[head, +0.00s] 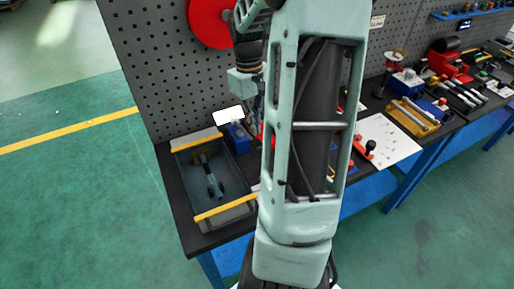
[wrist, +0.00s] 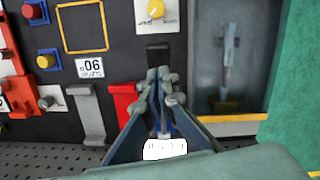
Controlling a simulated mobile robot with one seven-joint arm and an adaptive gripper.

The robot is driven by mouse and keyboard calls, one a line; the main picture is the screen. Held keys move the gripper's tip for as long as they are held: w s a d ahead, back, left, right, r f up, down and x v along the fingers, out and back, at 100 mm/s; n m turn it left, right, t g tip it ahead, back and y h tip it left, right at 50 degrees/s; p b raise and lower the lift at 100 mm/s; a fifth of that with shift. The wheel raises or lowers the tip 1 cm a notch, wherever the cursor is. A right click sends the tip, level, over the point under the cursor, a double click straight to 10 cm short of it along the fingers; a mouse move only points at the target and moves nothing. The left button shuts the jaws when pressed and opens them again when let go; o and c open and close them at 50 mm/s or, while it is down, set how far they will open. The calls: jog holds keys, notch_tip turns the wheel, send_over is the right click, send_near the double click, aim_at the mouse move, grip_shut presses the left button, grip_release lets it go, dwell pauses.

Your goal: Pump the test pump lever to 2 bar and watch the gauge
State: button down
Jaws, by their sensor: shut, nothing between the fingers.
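My gripper (head: 250,95) is partly hidden behind my arm in the head view. In the wrist view my gripper (wrist: 160,74) is shut and empty, its tips beside a small dark block (wrist: 158,54). A blue unit (head: 238,138) stands below a white panel (head: 228,115); I cannot tell whether it is the test pump. A white panel (wrist: 165,149) also shows between the finger bases in the wrist view, its marks too small to read. A red bar (wrist: 123,102) lies left of the fingers. I cannot identify the pump lever or a gauge reading.
A grey tray (head: 211,216) with yellow edges holds a grey tool (head: 209,175), left of my arm. A white plate with a yellow knob (wrist: 155,9) lies beyond my gripper. A grey perforated board (head: 150,60) rises behind the bench. Red and blue equipment fills the bench's right side.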

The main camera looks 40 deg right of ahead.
aim_at(255, 142)
jog(key=shift+s+f+b, duration=0.15)
jog(key=shift+f+b, duration=0.5)
jog(key=shift+f, duration=0.65)
jog(key=shift+f, duration=0.1)
jog(key=shift+f+b, duration=1.45)
jog(key=shift+f, duration=0.7)
jog(key=shift+r, duration=0.15)
jog(key=w, duration=0.1)
jog(key=w+p, duration=0.1)
jog(key=w, duration=0.1)
jog(key=shift+r+p, duration=0.3)
jog(key=shift+r, duration=0.2)
